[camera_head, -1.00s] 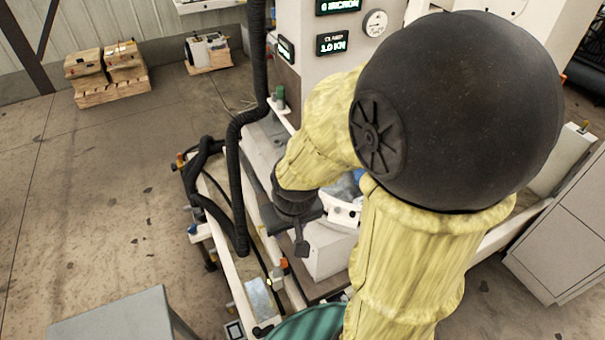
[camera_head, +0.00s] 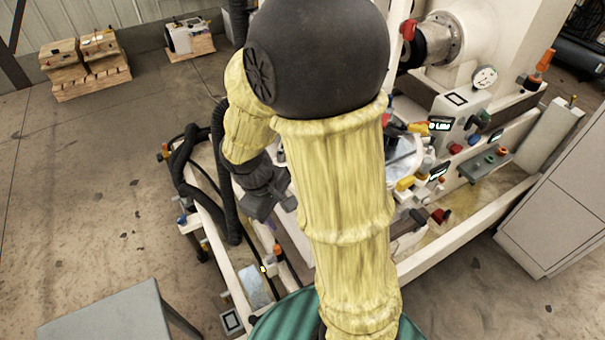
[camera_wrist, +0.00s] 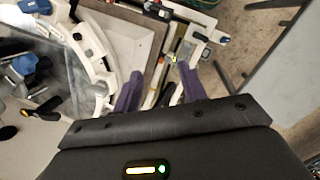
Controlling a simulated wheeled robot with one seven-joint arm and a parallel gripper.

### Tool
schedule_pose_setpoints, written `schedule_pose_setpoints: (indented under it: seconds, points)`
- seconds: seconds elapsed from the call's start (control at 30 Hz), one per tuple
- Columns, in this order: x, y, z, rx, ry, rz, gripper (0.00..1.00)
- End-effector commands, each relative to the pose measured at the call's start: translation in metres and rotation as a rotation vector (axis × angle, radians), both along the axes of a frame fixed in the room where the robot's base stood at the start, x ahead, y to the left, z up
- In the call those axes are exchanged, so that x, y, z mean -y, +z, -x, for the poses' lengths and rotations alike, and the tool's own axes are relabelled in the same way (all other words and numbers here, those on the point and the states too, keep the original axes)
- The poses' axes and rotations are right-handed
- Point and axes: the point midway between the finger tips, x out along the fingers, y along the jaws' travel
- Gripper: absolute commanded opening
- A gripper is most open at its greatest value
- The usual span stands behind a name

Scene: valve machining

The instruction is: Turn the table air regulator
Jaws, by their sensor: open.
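My gripper (camera_wrist: 160,72) is open and empty in the wrist view. Its two purple fingers stand apart over the front edge of the machine base. In the head view my gripper hangs over the machine's left side, partly behind my yellow-covered arm. I cannot tell surely which fitting is the table air regulator. An orange-topped fitting (camera_head: 277,250) stands on the front left rail, near and below my gripper. In the wrist view, small fittings with black and white parts (camera_wrist: 203,37) sit on the rail ahead of the fingertips.
The round white table rim (camera_wrist: 92,42) curves close to the left finger. Black hoses (camera_head: 194,170) run along the machine's left side. A grey table (camera_head: 112,318) stands at the front left.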

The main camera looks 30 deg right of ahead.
Motion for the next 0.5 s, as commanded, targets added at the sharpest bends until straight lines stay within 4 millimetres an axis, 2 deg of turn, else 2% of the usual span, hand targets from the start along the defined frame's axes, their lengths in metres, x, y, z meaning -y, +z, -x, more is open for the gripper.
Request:
schedule_pose_setpoints:
  seconds: [0.03,0.2,0.4,0.5]
  points:
    - [0.001,-0.017,-0.009,-0.074,0.123,0.073,0.42]
    - [0.011,-0.038,-0.047,-0.295,0.503,0.357,0.42]
    - [0.004,-0.048,-0.109,-0.495,0.851,0.727,0.42]
    - [-0.005,-0.047,-0.130,-0.546,0.940,0.856,0.42]
